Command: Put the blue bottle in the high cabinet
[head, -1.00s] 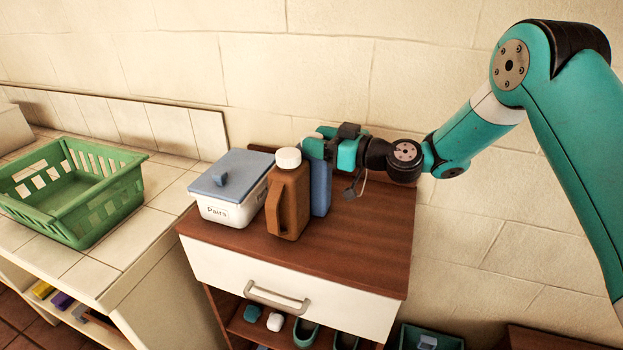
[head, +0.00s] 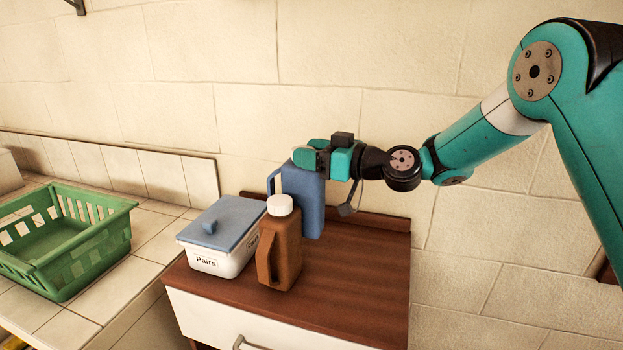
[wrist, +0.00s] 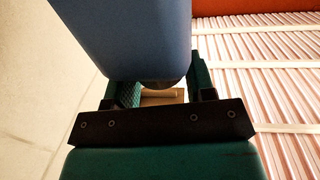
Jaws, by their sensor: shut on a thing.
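The blue bottle (head: 306,196) is a flat jug with a side handle. It is upright behind the brown bottle in the head view, and its lower part is partly hidden by it. My gripper (head: 318,158) is shut on the blue bottle near its top. The bottle appears lifted above the cabinet top. In the wrist view the blue bottle (wrist: 130,35) fills the upper middle, between the fingers of my gripper (wrist: 160,92). The high cabinet is not clearly in view.
A brown bottle (head: 285,250) with a white cap stands just in front of the blue one. A white box with a blue lid (head: 222,224) is to its left. A green basket (head: 60,265) sits on the tiled counter (head: 140,262). The right of the wooden top (head: 365,290) is clear.

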